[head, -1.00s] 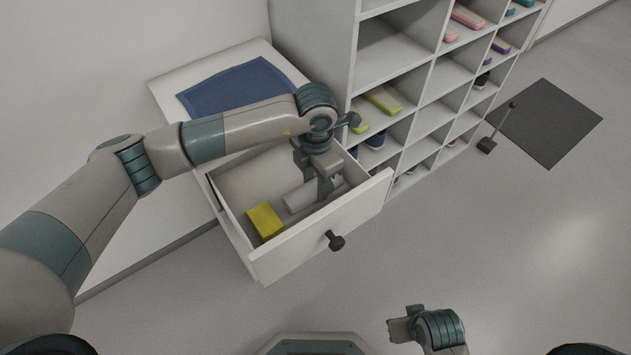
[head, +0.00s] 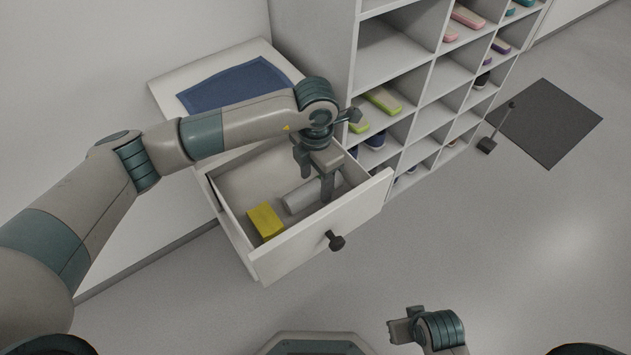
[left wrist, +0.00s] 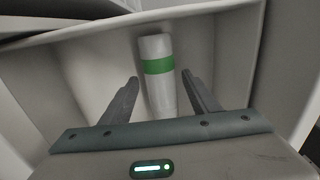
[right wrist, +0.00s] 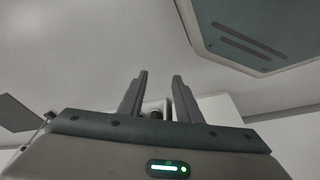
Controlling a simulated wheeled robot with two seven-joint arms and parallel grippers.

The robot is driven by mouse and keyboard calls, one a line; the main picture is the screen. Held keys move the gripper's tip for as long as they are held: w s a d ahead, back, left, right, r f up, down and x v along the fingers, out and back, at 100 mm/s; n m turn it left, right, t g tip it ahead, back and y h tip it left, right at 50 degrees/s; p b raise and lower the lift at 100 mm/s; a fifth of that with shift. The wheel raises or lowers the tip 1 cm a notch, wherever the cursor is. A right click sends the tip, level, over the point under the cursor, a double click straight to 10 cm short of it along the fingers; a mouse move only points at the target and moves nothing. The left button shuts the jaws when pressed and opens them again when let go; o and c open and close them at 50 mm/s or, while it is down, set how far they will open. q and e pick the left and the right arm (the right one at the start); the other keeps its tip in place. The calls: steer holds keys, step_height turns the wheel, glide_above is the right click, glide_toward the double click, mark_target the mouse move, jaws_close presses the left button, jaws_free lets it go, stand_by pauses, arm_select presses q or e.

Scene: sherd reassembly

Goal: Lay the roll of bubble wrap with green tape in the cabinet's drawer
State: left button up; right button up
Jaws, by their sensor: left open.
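The roll of bubble wrap (head: 300,196) lies on the floor of the cabinet's open drawer (head: 323,223). In the left wrist view the roll (left wrist: 157,88) is pale with a green tape band (left wrist: 158,65). My left gripper (head: 316,190) is above the drawer, its fingers pointing down. In the left wrist view its open fingers (left wrist: 160,88) stand on either side of the roll, with gaps showing. In the head view the gripper hides part of the roll and its tape. My right gripper (head: 392,328) is out over the floor; in the right wrist view its fingers (right wrist: 160,85) are apart and empty.
A yellow block (head: 265,222) lies in the drawer left of the roll. A blue cloth (head: 235,86) lies on the cabinet top (head: 165,92). A cubby shelf (head: 352,88) with shoes stands close at the right. A dark mat (head: 548,122) lies on the floor.

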mark_target(315, 184)
arm_select(q)
step_height(315, 184, up, 11)
arm_select(e)
steer(key=shift+r, duration=0.7)
arm_select(q)
steer(key=shift+f, duration=0.1)
arm_select(e)
steer(key=shift+w, duration=0.1)
stand_by(0.9)
